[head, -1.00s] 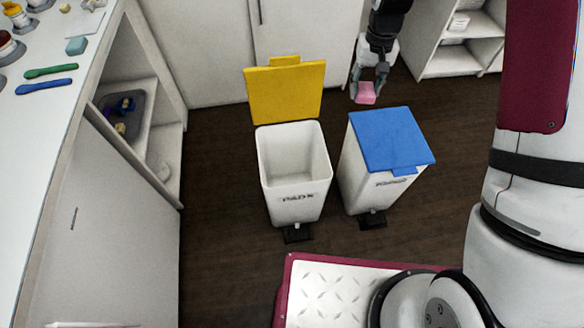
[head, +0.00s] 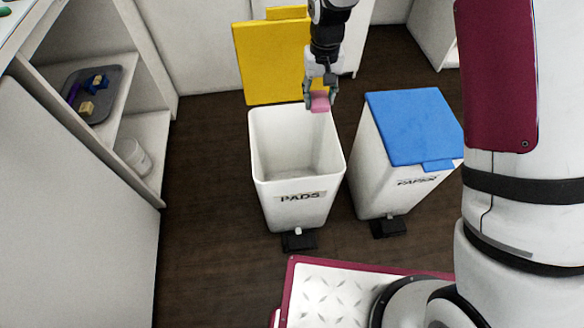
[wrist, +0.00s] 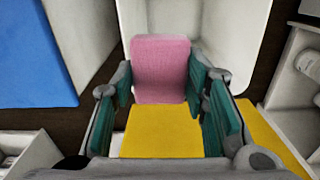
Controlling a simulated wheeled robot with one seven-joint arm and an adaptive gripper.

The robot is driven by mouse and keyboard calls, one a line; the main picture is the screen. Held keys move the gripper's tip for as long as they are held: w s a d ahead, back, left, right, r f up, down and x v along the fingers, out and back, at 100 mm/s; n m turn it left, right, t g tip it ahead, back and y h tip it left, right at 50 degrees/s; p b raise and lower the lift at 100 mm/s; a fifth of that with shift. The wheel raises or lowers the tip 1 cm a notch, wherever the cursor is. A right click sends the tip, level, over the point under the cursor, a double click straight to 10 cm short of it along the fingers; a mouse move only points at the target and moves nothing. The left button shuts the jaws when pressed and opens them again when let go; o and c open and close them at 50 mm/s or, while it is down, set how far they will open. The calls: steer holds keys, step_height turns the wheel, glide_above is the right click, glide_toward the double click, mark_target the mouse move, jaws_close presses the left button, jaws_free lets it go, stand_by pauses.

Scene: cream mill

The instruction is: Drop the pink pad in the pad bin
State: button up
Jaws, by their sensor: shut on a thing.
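The pink pad (head: 320,102) is held between the fingers of my gripper (head: 321,93), which is shut on it. In the head view the pad shows over the back right part of the open pad bin (head: 299,187), a white bin labelled PADS. The bin's yellow lid (head: 268,62) stands raised at its back, partly hidden by my arm. In the wrist view the pad (wrist: 161,68) sits between the teal-lined fingers, with the white bin (wrist: 247,30) behind it and the yellow lid (wrist: 160,130) below. The bin looks empty inside.
A white bin with a shut blue lid (head: 413,126), labelled PAPER, stands just right of the pad bin. At left, a shelf unit holds a grey tray (head: 107,76) with small blocks and a white jar (head: 133,156). Dark floor (head: 205,190) is clear between shelf and bins.

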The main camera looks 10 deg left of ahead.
steer(key=shift+n, duration=0.3)
steer(key=a+f+b, duration=0.1)
steer(key=f+b, duration=0.1)
steer(key=a+f+b, duration=0.2)
steer(key=f, duration=0.1)
steer(key=s+a+f+b, duration=0.1)
steer(key=f+b, duration=0.1)
steer(key=f, duration=0.1)
steer(key=shift+a+f, duration=0.15)
steer(key=shift+a, duration=0.1)
step_height(320, 180, down, 6)
steer(key=b, duration=0.4)
steer(key=shift+b, duration=0.3)
steer(key=o, duration=1.2)
step_height(320, 180, up, 12)
steer(key=shift+r, duration=0.1)
